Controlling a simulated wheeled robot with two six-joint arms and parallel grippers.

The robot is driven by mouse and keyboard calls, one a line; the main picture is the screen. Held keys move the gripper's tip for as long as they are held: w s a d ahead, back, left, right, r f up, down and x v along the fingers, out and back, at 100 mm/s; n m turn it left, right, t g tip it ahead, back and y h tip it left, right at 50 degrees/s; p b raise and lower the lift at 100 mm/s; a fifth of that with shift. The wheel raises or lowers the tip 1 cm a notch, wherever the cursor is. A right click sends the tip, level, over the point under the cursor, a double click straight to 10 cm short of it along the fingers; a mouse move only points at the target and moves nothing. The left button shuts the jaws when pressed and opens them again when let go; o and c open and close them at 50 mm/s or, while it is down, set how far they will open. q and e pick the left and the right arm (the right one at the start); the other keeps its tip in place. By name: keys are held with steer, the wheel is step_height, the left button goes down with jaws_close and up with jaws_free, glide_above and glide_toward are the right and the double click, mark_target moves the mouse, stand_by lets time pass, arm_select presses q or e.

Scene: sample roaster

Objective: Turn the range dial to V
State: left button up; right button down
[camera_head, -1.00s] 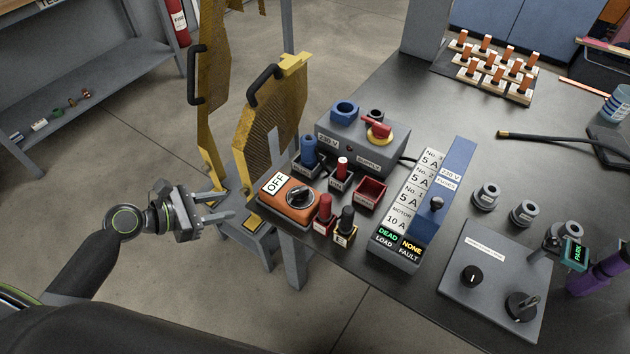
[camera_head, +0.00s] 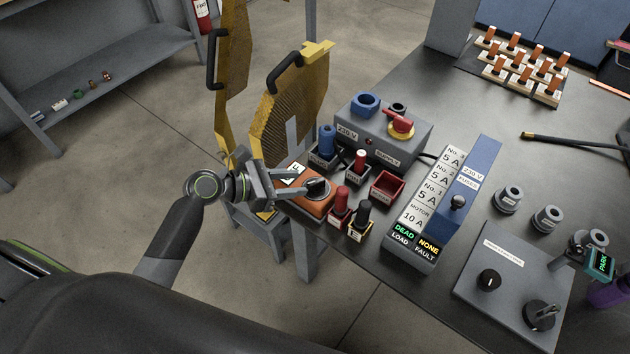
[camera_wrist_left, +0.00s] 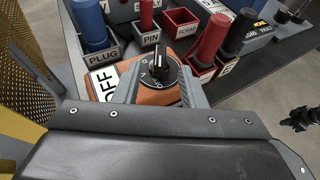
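The orange meter (camera_head: 313,205) lies near the table's left edge, with a white display reading OFF in the left wrist view (camera_wrist_left: 104,84). Its black range dial (camera_head: 316,187) has a raised knob (camera_wrist_left: 158,66) and small letters around it, V among them. Which mark the knob points to is too small to tell. My left gripper (camera_head: 300,189) is at the meter. In the left wrist view its open fingers (camera_wrist_left: 158,88) lie on either side of the dial, apart from the knob. A dark shape (camera_wrist_left: 298,118) at that view's right edge looks like my right gripper; its fingers are unclear.
Small bins, including the red scrap bin (camera_head: 388,186), stand behind the meter. A red probe (camera_head: 341,202) and a black probe (camera_head: 362,213) stand upright close to its right. The fuse box (camera_head: 440,205) is further right. Yellow guards (camera_head: 285,110) stand left of the table.

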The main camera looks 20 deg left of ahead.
mark_target(313, 182)
arm_select(q)
steer(key=x, duration=0.6)
steer(key=shift+w+d+b, duration=0.1)
steer(key=shift+d+b, duration=0.1)
steer(key=shift+b, duration=0.1)
jaws_close()
